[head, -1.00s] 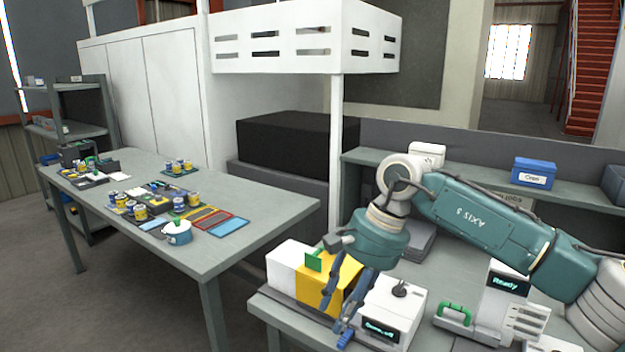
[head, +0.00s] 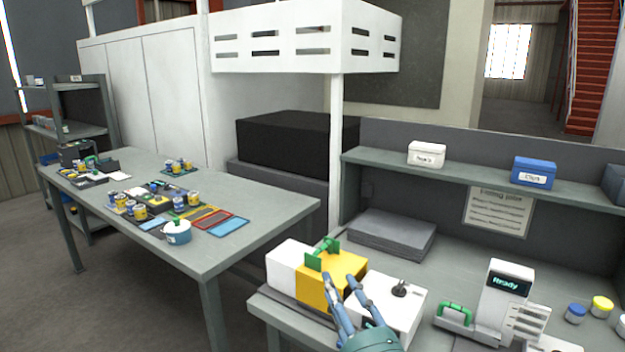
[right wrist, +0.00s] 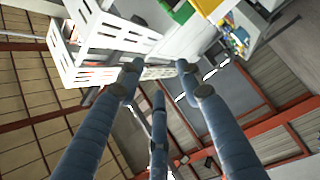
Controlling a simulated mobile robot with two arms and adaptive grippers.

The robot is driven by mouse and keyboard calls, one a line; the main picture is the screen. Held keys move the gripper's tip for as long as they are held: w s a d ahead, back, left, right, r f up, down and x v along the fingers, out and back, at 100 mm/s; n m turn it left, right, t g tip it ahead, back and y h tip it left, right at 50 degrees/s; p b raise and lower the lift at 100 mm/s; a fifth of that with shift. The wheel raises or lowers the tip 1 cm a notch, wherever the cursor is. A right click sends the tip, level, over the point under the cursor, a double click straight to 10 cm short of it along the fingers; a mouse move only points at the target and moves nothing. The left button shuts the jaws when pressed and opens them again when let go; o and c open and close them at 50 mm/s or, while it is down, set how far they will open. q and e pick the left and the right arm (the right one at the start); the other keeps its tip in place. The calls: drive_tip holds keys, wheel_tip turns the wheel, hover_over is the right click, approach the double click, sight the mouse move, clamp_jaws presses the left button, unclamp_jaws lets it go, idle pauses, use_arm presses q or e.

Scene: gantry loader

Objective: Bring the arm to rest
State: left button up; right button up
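My right gripper (head: 341,282) is low in the head view, in front of the yellow and white machine, with its blue fingers pointing up. In the right wrist view its fingers (right wrist: 158,75) are spread, with nothing between them. The yellow block (head: 318,286) with a green handle (head: 323,252) lies just behind the fingers; whether they touch it I cannot tell. The white box with a black knob (head: 399,304) is beside the gripper, and its front is partly hidden by my wrist. My left gripper is not in view.
A grey bench holds a white device reading "Ready" (head: 505,284), a grey stack (head: 391,236) and small jars (head: 601,306). A shelf above carries a white box (head: 426,154) and a blue box (head: 534,171). A table (head: 255,205) with pots and trays stands left.

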drive_tip(key=s+d+f+m+g+h, duration=0.35)
drive_tip(key=s+d+f+m, duration=0.2)
drive_tip(key=f, duration=0.45)
drive_tip(key=s+d+f+m+g+h, duration=0.2)
drive_tip(key=s+d+f+m+g, duration=0.3)
drive_tip(key=f, duration=0.6)
drive_tip(key=s+d+f+m+g, duration=0.2)
drive_tip(key=s+f, duration=0.1)
drive_tip(key=s, duration=0.4)
drive_tip(key=s+d+f+m+g, duration=0.1)
drive_tip(key=s+f+g, duration=0.15)
drive_tip(key=s, duration=0.55)
drive_tip(key=s+d+f+m+g, duration=0.2)
drive_tip(key=s+f, duration=0.2)
drive_tip(key=s, duration=0.3)
wheel_tip(320, 180, down, 25)
drive_tip(key=s+g, duration=0.1)
drive_tip(key=s, duration=0.1)
drive_tip(key=s+d+f+g, duration=0.1)
drive_tip(key=s+d+f, duration=0.2)
drive_tip(key=s+f, duration=1.4)
drive_tip(key=shift+s+f+n+g, duration=0.25)
drive_tip(key=shift+f+n+g, duration=0.1)
drive_tip(key=shift+f, duration=0.1)
